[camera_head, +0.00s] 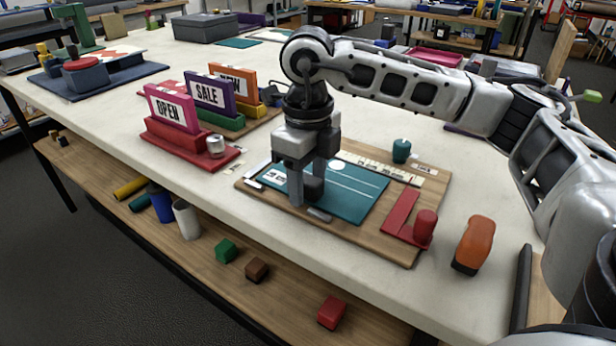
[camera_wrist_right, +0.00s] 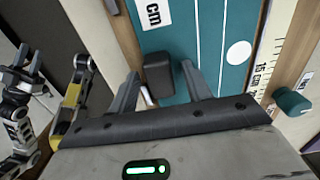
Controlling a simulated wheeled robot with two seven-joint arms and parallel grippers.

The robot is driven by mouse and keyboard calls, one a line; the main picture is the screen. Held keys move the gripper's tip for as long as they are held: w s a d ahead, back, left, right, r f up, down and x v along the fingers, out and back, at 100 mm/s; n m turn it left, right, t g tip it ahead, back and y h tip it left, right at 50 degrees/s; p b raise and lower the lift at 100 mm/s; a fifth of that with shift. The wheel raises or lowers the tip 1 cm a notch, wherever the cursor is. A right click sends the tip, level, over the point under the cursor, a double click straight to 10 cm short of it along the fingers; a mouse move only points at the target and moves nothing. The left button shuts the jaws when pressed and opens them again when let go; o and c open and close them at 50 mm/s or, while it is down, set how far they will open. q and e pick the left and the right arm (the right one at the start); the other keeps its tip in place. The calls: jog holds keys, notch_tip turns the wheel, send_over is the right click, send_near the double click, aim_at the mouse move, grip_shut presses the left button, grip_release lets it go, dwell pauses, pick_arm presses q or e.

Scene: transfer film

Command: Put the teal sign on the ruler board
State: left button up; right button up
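The teal sign (camera_head: 352,190) is a flat teal panel with a white line, a white dot and a white label. It lies flat on the wooden ruler board (camera_head: 395,245), beside the printed scale (camera_head: 375,165); in the wrist view the panel (camera_wrist_right: 207,35) fills the top middle. My right gripper (camera_head: 308,182) points down over the panel's near left part. In the wrist view its two fingers (camera_wrist_right: 163,85) stand apart on either side of a dark grey block (camera_wrist_right: 158,72), with narrow gaps visible. Whether the block is fixed to the panel cannot be told.
A red strip with a round knob (camera_head: 425,225) lies on the board's right. A teal knob (camera_head: 401,150) stands behind it. An orange block (camera_head: 474,245) is right of the board. OPEN (camera_head: 172,108) and SALE (camera_head: 210,92) signs stand at left. Bare tabletop lies in front.

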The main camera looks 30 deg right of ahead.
notch_tip(320, 180, up, 12)
jog(key=p, duration=0.1)
jog(key=shift+r+p, duration=0.2)
jog(key=shift+p, duration=0.1)
dwell(0.6)
